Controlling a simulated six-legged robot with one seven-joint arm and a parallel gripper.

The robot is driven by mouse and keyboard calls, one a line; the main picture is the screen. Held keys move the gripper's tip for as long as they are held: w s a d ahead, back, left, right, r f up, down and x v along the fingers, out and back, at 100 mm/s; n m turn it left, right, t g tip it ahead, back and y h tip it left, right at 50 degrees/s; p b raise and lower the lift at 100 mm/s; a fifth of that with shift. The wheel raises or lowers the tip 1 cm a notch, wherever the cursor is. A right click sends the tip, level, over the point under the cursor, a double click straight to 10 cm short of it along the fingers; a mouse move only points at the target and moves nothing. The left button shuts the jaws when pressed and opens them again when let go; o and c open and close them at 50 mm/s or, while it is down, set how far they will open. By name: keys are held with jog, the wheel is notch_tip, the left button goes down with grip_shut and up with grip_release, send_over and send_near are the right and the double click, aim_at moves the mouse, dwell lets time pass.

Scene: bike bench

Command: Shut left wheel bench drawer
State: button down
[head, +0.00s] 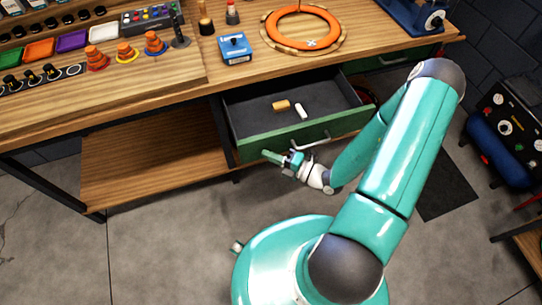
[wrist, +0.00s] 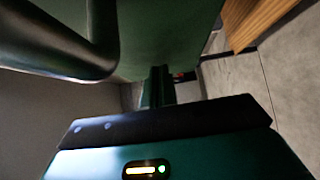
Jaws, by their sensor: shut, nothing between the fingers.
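The left bench drawer (head: 298,136) is pulled out from under the wooden bench, with a green front and a grey inside. Its silver handle (head: 310,146) is on the front. An orange-tan block (head: 281,105) and a white piece (head: 301,111) lie in it. My gripper (head: 268,155) is shut and empty, at the lower left part of the drawer front, left of the handle. In the wrist view my fingers (wrist: 158,84) point toward the green drawer front (wrist: 165,35), with the dark handle (wrist: 60,45) at upper left. I cannot tell whether the fingertips touch the front.
Another green drawer (head: 392,61) to the right looks shut. The bench top (head: 270,68) holds an orange ring (head: 303,42), a blue box (head: 235,48) and coloured trays. A wooden lower shelf (head: 150,165) is at left. A blue machine (head: 505,140) stands at right. The floor in front is clear.

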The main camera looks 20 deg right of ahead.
jog(key=w, duration=2.7)
jog(key=shift+w+r, duration=0.15)
jog(key=shift+w, duration=0.15)
jog(key=shift+w, duration=0.1)
jog(key=shift+a, duration=0.1)
